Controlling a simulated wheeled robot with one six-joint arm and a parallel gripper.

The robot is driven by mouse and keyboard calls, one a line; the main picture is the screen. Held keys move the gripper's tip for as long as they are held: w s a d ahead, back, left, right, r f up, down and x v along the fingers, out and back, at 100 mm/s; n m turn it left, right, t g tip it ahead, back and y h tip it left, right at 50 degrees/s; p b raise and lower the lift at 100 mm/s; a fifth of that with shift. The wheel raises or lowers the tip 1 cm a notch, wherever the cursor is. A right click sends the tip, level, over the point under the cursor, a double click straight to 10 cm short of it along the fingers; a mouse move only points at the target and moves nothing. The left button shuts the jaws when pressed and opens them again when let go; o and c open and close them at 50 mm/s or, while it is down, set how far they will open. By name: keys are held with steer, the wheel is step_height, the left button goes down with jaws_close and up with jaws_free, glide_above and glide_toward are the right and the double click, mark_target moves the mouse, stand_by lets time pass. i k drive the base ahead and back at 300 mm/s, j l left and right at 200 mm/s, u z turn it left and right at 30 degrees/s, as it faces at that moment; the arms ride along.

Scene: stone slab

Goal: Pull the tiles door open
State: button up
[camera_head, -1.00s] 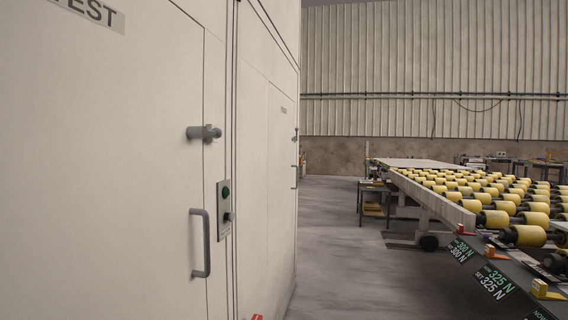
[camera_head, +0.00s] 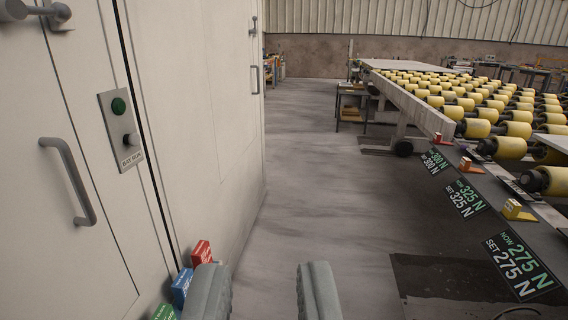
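A pale wall of panel doors fills the left of the view. The near door (camera_head: 40,200) is shut and has a grey bar handle (camera_head: 75,180) and a round latch (camera_head: 35,12). A farther door (camera_head: 235,60) on the same wall is shut too, with a small grey handle (camera_head: 254,79). No readable tiles label shows now, so I cannot tell which door it names. My gripper (camera_head: 263,290) is open and empty at the bottom, its two fingers apart, to the right of the near handle and not touching it.
A switch plate (camera_head: 121,130) with a green button sits beside the near door. Red (camera_head: 201,253), blue (camera_head: 182,287) and green (camera_head: 164,312) blocks are at the wall's foot. A roller table (camera_head: 440,120) with force signs stands right. Grey floor (camera_head: 310,190) between is clear.

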mark_target(226, 24)
steer(key=i+l+z, duration=0.1)
steer(key=i+z, duration=0.4)
steer(key=i, duration=1.2)
steer(key=i+l+u, duration=0.15)
steer(key=i+u, duration=0.3)
steer(key=i, duration=0.2)
steer(key=i+l+u, duration=0.4)
steer(key=i, duration=0.25)
steer(key=i+l+u, duration=0.45)
steer(key=i+l, duration=0.1)
steer(key=i, duration=0.05)
